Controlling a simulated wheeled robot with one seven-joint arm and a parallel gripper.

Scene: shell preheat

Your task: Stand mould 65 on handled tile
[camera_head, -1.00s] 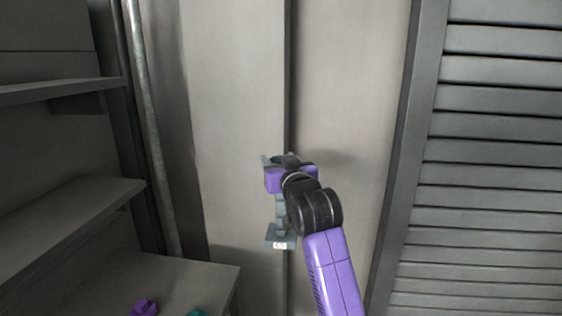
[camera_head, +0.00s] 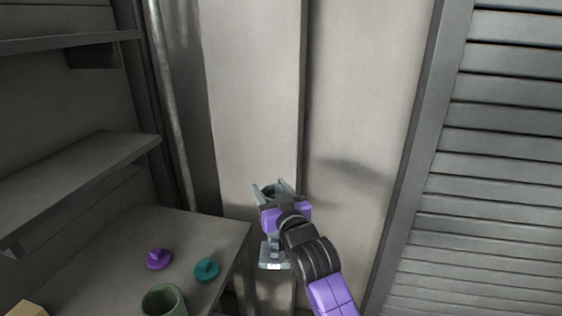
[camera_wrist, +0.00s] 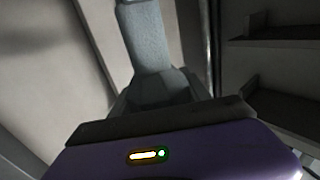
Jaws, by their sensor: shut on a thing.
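My gripper (camera_head: 271,193) is shut on a grey-blue thing (camera_wrist: 148,40), held in the air in front of the pale wall. I take it for mould 65, but cannot read a number. In the head view a small plate with a white label (camera_head: 273,266) hangs below the gripper; I cannot tell whether it is part of the held thing. On the table at lower left lie a purple disc with a raised knob (camera_head: 158,258) and a teal disc with a raised knob (camera_head: 206,269). I cannot tell whether either is the handled tile.
The grey table (camera_head: 200,232) is left of my gripper, with bare room behind the discs. A green cup (camera_head: 163,301) and a yellowish block (camera_head: 25,310) stand near the bottom edge. Shelves (camera_head: 75,175) are above the table at left. A slatted shutter (camera_head: 495,150) is at right.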

